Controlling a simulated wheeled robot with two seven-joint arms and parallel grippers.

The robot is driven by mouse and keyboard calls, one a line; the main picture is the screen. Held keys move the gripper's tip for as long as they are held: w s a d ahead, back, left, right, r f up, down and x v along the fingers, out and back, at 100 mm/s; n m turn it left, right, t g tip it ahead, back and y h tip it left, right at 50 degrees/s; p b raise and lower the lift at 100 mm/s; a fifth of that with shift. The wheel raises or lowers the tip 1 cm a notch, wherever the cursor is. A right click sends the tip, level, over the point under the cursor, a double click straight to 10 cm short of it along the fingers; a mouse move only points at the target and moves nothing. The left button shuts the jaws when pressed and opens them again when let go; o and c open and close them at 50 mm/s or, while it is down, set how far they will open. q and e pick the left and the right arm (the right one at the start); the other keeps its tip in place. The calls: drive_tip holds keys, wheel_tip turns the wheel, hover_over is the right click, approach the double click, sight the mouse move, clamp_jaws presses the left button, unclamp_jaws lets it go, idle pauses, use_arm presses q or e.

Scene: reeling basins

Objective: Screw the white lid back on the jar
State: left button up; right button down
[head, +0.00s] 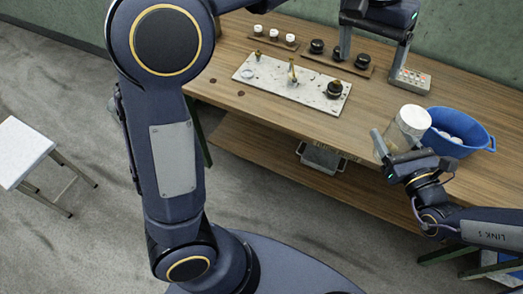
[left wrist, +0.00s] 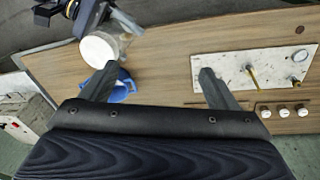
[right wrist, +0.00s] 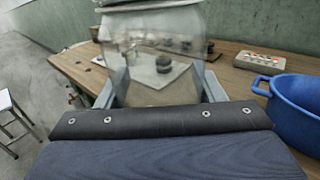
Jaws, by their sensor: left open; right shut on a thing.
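The clear jar (head: 394,141) is held upright above the table's front edge by my right gripper (head: 400,148). In the right wrist view the glass jar (right wrist: 155,70) stands between the two fingers. The white lid (head: 414,118) is on top of the jar; it also shows as a white disc in the left wrist view (left wrist: 99,49). I cannot tell whether it is threaded on or only resting. My left gripper (head: 372,66) is open and empty, above the table, behind and left of the jar in the head view. Its spread fingers (left wrist: 156,76) show in the left wrist view.
A blue basin (head: 466,125) with white things inside stands right of the jar. A button box (head: 410,80) stands behind. A pale metal plate with fittings (head: 275,85) and racks of black (head: 337,58) and white knobs (head: 274,36) lie left. The wooden table (head: 300,120) is clear between plate and jar.

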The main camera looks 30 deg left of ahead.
use_arm(q)
drive_tip(key=s+a+f+n+t+h, duration=0.1)
drive_tip(key=s+a+f, duration=0.1)
drive_tip(key=s+a, duration=0.4)
drive_tip(key=s+a+f+n+t+h, duration=0.1)
drive_tip(key=s+a+f, duration=0.25)
drive_tip(key=a, duration=0.55)
drive_tip(key=s+a+f+n+t, duration=0.2)
drive_tip(key=s+f+n+t, duration=0.1)
drive_tip(key=s+f, duration=0.7)
drive_tip(key=s, duration=0.3)
drive_tip(key=shift+a+f, duration=0.25)
drive_tip(key=shift+a, duration=0.05)
